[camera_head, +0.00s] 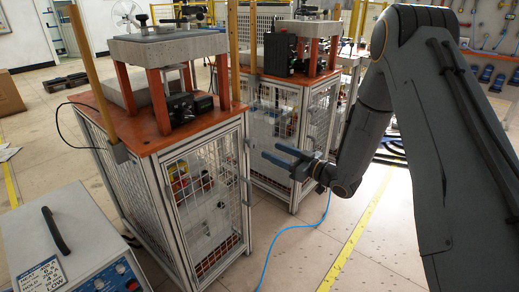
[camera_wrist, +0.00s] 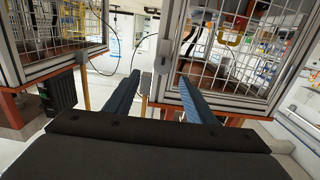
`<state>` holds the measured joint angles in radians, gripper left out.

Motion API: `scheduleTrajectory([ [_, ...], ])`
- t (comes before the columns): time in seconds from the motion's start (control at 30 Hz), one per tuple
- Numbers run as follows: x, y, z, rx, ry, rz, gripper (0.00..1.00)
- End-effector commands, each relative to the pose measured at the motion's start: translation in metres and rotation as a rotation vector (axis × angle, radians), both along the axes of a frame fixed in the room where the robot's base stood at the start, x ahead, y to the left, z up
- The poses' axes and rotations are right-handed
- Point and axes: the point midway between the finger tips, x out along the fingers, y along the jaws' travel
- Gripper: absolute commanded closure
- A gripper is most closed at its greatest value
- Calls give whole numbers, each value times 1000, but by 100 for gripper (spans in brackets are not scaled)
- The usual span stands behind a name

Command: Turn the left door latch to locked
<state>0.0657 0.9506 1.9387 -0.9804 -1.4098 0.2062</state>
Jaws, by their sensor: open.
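The near cabinet (camera_head: 205,190) has a wire mesh door in an aluminium frame. A small grey latch-like part (camera_head: 247,145) sits on the door frame's right upright in the head view. My gripper (camera_head: 272,156) is open and empty, its two blue fingers pointing left toward that upright, with a gap between. In the wrist view the picture looks upside down; a grey latch-like part (camera_wrist: 161,66) shows between and beyond the fingertips of my gripper (camera_wrist: 159,76), beside the door frame. The fingers seem apart from it. I cannot tell the latch's turn angle.
A second mesh cabinet (camera_head: 285,125) stands behind my gripper. A grey heater box (camera_head: 70,240) is at the front left. A blue cable (camera_head: 290,228) and a yellow line (camera_head: 355,240) run over the floor, which is otherwise clear there.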

Motion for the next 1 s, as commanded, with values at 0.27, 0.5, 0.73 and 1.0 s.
scheduleTrajectory([
  [0.27, 13, 26, 0, 18, -11, 21, 50],
  [0.5, 35, 52, 0, 16, -10, 18, 50],
  [0.73, 46, 64, 0, 15, -9, 14, 50],
  [1.0, 46, 64, 0, 16, -9, 13, 52],
])
